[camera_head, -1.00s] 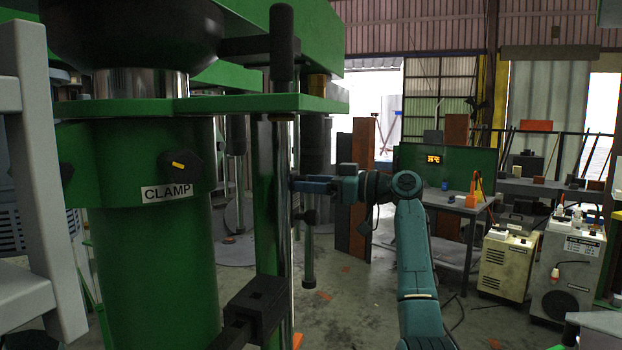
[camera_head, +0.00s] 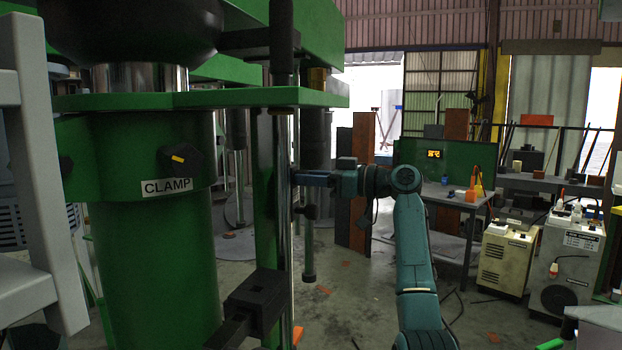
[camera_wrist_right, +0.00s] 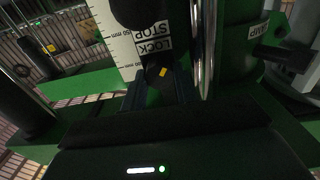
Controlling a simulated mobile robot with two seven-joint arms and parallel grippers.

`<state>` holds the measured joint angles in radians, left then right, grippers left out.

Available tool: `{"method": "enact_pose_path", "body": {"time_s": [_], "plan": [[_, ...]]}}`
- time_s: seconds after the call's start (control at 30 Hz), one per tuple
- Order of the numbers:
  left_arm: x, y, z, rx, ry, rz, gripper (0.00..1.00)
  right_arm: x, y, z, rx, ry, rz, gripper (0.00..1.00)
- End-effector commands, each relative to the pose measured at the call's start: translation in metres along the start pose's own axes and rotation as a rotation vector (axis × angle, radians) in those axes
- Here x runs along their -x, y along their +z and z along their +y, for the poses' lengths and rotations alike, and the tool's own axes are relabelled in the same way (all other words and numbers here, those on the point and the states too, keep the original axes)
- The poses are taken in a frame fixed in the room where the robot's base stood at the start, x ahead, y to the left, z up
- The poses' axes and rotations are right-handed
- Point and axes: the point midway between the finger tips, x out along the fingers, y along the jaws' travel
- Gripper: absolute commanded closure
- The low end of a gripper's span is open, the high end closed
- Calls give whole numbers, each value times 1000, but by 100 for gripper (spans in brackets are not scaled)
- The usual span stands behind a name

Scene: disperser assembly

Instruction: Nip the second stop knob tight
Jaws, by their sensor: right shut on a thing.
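The stop knob (camera_wrist_right: 162,74) is dark with a yellow mark and sits just below the STOP LOCK label (camera_wrist_right: 153,47) in the right wrist view. My right gripper (camera_wrist_right: 160,88) has its blue fingers on either side of the knob and is shut on it. In the head view, my right gripper (camera_head: 299,179) reaches in from the right to the bright steel rod (camera_head: 285,200) of the green machine. The knob cannot be made out there. My left gripper is in neither view.
A green column with a CLAMP label (camera_head: 167,187) and a black clamp knob (camera_head: 182,160) stands at left. A black block (camera_head: 254,300) is low beside the rod. A white scale (camera_wrist_right: 115,35) lies beside the stop knob. Open floor (camera_head: 350,310) shows behind my arm.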

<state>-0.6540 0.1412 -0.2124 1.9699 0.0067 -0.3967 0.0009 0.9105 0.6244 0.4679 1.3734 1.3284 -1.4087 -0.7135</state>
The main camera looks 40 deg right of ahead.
Motion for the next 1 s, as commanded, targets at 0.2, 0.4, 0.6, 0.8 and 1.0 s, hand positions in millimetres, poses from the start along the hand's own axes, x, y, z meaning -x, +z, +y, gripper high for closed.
{"method": "enact_pose_path", "body": {"time_s": [0.2, 0.4, 0.6, 0.8, 1.0], "plan": [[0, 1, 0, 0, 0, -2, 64, 0, 0, 0, -61, 1, -1, 93], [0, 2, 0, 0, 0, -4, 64, 0, 0, 0, -194, 1, -2, 93], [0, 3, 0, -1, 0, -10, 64, 0, 0, 1, -377, 1, -1, 93], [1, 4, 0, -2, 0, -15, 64, 1, -1, 2, -566, 2, 0, 93], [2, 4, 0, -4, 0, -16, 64, 0, 0, 2, -757, 1, 0, 93]]}}
